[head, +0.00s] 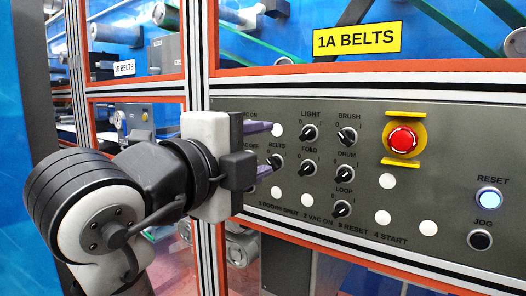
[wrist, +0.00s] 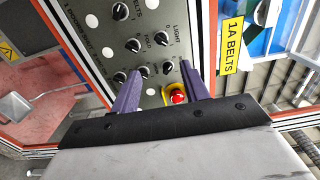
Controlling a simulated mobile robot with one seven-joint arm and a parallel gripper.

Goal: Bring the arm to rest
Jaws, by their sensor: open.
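My gripper (head: 266,149) is at the left part of a grey control panel (head: 450,120) in the head view. Its two purple fingers are spread apart with nothing held between them. The BELTS knob (head: 275,162) shows between the fingers in that view; I cannot tell whether a finger touches the panel. In the wrist view, my gripper (wrist: 160,70) faces the panel's knobs, with the DRUM knob (wrist: 143,72) and BRUSH knob (wrist: 168,68) seen between the fingertips. My arm reaches in from the lower left in the head view.
A red emergency button (head: 403,139) in a yellow surround is right of the knobs. A lit RESET button (head: 489,199) and a black JOG button (head: 480,240) are at the far right. Striped aluminium posts (head: 197,60) and an orange frame edge the panel.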

